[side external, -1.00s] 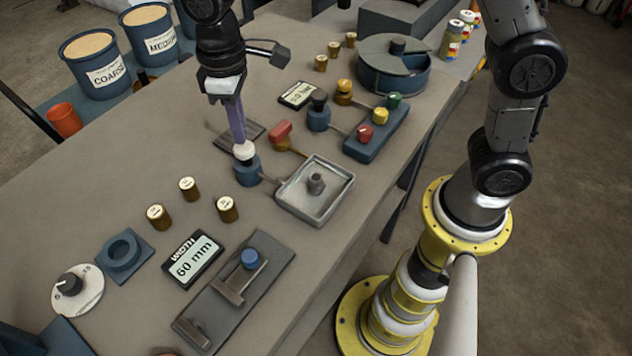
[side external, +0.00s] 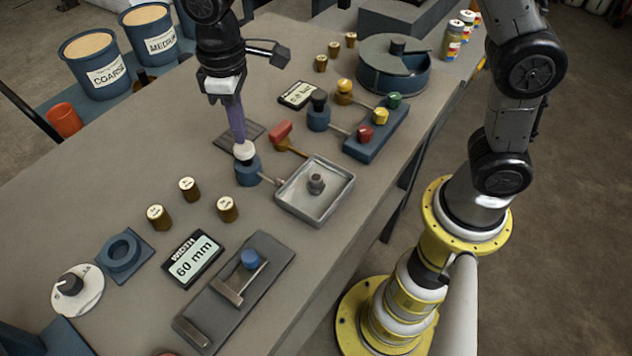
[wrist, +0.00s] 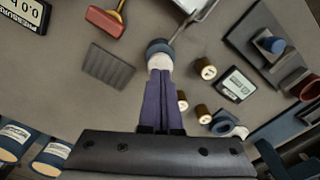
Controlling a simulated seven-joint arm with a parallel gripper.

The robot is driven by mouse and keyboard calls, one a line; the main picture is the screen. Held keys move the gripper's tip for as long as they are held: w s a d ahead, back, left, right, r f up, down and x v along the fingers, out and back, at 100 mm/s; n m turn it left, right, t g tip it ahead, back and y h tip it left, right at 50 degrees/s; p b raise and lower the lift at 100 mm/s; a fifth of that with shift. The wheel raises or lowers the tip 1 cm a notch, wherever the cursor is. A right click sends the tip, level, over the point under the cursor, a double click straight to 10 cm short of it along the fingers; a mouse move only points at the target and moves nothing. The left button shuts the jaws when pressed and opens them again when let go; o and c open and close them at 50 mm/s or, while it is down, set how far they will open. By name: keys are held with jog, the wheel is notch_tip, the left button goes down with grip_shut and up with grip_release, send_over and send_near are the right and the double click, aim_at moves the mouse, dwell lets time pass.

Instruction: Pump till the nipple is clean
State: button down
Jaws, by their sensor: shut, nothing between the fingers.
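A squat blue pump (side external: 248,172) with a white rounded button (side external: 243,150) stands on the bench. A thin line runs from it to a shallow metal tray (side external: 337,201). A small grey-brown nipple (side external: 316,184) stands upright in the tray; how clean it is cannot be told. My gripper (side external: 240,140) points down with its purple fingers together, tips at the top of the button, apparently touching it. In the wrist view the fingertips (wrist: 160,72) meet the button (wrist: 160,62) above the pump's blue body (wrist: 159,46). Nothing is held between the fingers.
A red-headed brush (side external: 281,131) and a dark ribbed pad (side external: 240,134) lie near the pump. A blue valve block (side external: 375,135) is beyond the tray. Several brass weights (side external: 228,209) and a width display (side external: 192,260) are nearer. A pressure display (wrist: 24,12) shows 0.0.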

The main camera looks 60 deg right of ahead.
aim_at(243, 146)
jog(key=shift+f, duration=0.4)
jog(key=shift+f, duration=0.35)
jog(key=shift+f, duration=1.2)
jog(key=shift+r, duration=2.95)
